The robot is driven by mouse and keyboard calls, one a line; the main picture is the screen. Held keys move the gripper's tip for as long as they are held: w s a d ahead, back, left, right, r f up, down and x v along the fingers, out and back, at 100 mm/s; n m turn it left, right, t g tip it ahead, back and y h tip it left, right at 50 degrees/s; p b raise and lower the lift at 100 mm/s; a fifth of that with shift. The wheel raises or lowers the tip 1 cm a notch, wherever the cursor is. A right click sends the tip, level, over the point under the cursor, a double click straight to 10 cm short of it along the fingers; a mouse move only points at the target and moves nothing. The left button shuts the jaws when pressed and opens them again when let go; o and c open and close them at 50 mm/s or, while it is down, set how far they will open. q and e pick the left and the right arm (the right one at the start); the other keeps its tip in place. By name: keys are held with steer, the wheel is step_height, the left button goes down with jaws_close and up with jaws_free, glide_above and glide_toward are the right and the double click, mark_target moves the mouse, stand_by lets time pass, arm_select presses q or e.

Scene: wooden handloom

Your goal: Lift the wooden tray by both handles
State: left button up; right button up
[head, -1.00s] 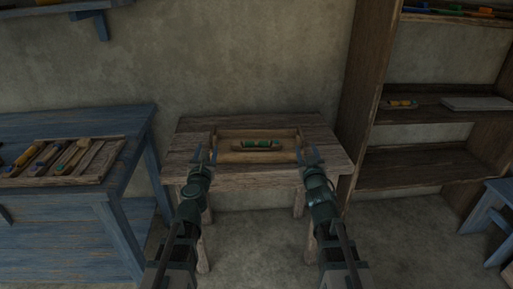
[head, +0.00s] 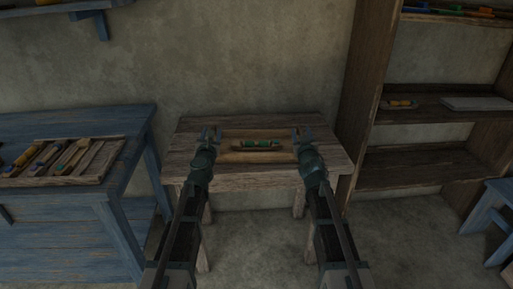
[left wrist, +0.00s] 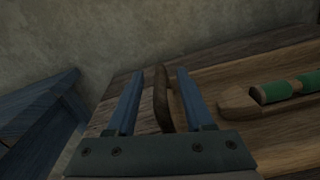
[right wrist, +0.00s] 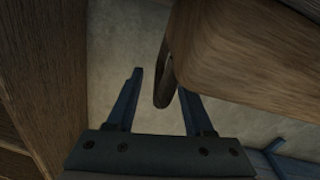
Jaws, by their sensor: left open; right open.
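The wooden tray (head: 256,157) sits on a small wooden table, with a shuttle wound in green (head: 262,143) inside it. My left gripper (head: 212,132) is at the tray's left end. In the left wrist view its open fingers (left wrist: 160,74) stand on either side of the tray's upright left handle (left wrist: 161,103), with gaps visible. My right gripper (head: 303,132) is at the right end. In the right wrist view its open fingers (right wrist: 160,81) stand on either side of the right handle (right wrist: 164,82), which looks closer to the right finger. Contact there cannot be told.
The small table (head: 250,179) has bare top around the tray. A blue bench (head: 128,119) with a board of tools (head: 67,161) stands left. A tall wooden shelf (head: 357,85) stands close on the right, with a wall behind.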

arm_select(q)
steer(key=shift+c, duration=0.3)
arm_select(e)
steer(key=shift+c, duration=0.3)
arm_select(q)
steer(key=c, duration=0.7)
arm_select(e)
steer(key=c, duration=0.7)
arm_select(q)
jaws_close()
arm_select(e)
jaws_close()
arm_select(q)
steer(key=shift+a, duration=0.2)
arm_select(e)
steer(key=shift+d, duration=0.15)
